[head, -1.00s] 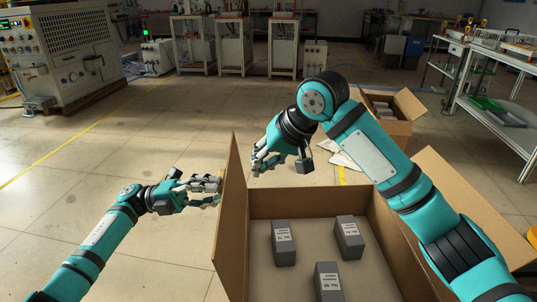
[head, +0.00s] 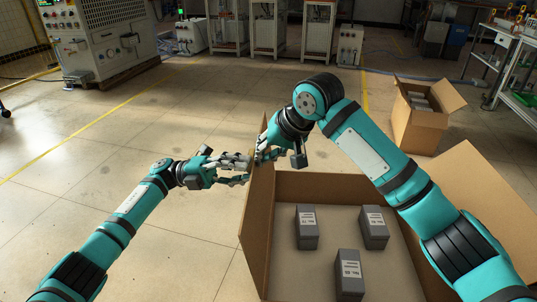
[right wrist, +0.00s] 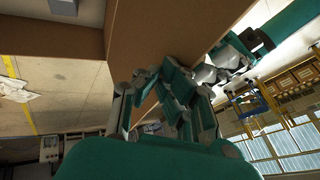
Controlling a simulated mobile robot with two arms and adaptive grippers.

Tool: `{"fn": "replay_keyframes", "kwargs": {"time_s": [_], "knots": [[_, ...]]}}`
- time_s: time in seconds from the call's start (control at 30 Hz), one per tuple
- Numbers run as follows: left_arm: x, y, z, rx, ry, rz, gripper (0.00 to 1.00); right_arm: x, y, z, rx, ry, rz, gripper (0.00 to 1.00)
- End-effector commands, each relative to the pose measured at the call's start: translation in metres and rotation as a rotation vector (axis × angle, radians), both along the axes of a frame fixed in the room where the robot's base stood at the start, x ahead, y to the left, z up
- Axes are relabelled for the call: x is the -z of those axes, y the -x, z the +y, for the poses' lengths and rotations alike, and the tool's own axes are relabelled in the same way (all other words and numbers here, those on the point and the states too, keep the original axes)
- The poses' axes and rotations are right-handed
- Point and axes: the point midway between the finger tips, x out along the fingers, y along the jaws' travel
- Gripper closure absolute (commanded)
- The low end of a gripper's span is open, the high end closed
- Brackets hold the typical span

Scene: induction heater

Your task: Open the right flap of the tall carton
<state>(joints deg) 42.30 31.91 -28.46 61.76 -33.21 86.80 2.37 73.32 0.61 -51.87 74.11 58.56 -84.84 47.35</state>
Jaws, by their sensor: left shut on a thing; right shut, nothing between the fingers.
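The open carton (head: 325,187) stands close in front, with several grey labelled blocks (head: 307,228) inside. Its left flap (head: 259,215) stands upright. Its right flap (head: 485,195) is spread outward to the right, partly behind my right arm. My left gripper (head: 247,168) is at the outer side of the left flap, shut at its far upper edge; the exact contact is hard to see. My right gripper (head: 267,153) is shut and empty by the far end of that flap. In the right wrist view, its fingers (right wrist: 165,90) are beside the cardboard panel (right wrist: 170,30), with the left gripper's fingers (right wrist: 215,72) close by.
A smaller open carton (head: 422,115) with grey blocks stands on the floor behind at right. A shelved bench (head: 520,105) is at the far right, and a machine cabinet (head: 100,40) at the back left. The floor at left is clear.

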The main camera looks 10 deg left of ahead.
Motion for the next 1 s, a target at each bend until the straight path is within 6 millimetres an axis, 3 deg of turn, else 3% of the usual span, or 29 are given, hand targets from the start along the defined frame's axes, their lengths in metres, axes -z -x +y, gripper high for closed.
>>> {"fn": "replay_keyframes", "kwargs": {"time_s": [0.03,0.27,0.3,0.47,1.0], "knots": [[0.0123,0.007,-0.0065,0.029,-0.019,0.014,1.0,0.0017,0.003,0.0092,-0.006,-0.007,0.003,1.0],[0.0116,0.0076,-0.0085,0.032,-0.017,0.012,1.0,0.0005,0.0042,0.013,-0.011,-0.013,0.0,1.0],[0.0114,0.0077,-0.0086,0.033,-0.016,0.012,0.74,0.0004,0.0046,0.0134,-0.012,-0.013,0.0,1.0],[0.0108,0.0074,-0.0087,0.032,-0.017,0.009,0.54,0.0,0.0053,0.0141,-0.014,-0.014,0.0,1.0],[0.0058,0.0046,-0.0064,0.022,-0.01,0.004,0.54,-0.0005,0.0055,0.0135,-0.014,-0.012,0.002,1.0]]}}
